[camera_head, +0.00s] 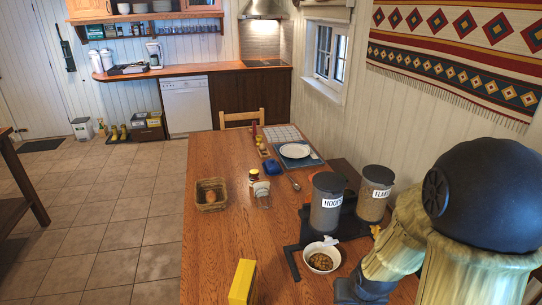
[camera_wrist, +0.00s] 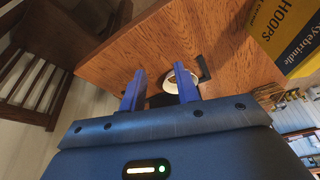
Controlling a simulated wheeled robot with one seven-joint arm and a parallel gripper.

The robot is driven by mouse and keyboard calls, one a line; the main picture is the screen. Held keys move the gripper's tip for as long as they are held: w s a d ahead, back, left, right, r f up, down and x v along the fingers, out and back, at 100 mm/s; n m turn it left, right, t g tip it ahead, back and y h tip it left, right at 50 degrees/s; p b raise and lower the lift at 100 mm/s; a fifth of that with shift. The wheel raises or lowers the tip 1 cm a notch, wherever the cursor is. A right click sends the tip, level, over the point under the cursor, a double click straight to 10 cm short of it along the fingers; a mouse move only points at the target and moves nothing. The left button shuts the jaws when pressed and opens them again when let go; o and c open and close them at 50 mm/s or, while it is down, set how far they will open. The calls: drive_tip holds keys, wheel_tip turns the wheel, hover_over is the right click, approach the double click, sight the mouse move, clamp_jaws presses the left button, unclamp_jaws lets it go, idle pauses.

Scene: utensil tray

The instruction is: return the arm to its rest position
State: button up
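My gripper (camera_wrist: 160,90) shows in the wrist view with its two blue fingers spread apart. Nothing is held between them. Beyond the fingertips lies the wooden table (camera_wrist: 130,62), with a white bowl (camera_wrist: 191,77) partly hidden behind the right finger. In the head view my arm fills the right side, bent, with a large black joint in front. The gripper's fingers cannot be made out there. The bowl with brown food (camera_head: 321,259) stands on the table just left of my arm.
A yellow box (camera_head: 242,283) stands at the table's near edge; a yellow HOOPS box (camera_wrist: 288,32) shows in the wrist view. Two dispensers (camera_head: 326,204) (camera_head: 374,194) stand close to my arm. A basket (camera_head: 211,194), jars and a plate (camera_head: 294,150) lie farther back.

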drive_tip(key=s+a+r+n+g, duration=0.1)
drive_tip(key=s+a+r, duration=0.3)
drive_tip(key=r, duration=0.2)
drive_tip(key=shift+s+r, duration=0.2)
drive_tip(key=shift+s, duration=0.2)
drive_tip(key=shift+a, duration=0.1)
idle(0.6)
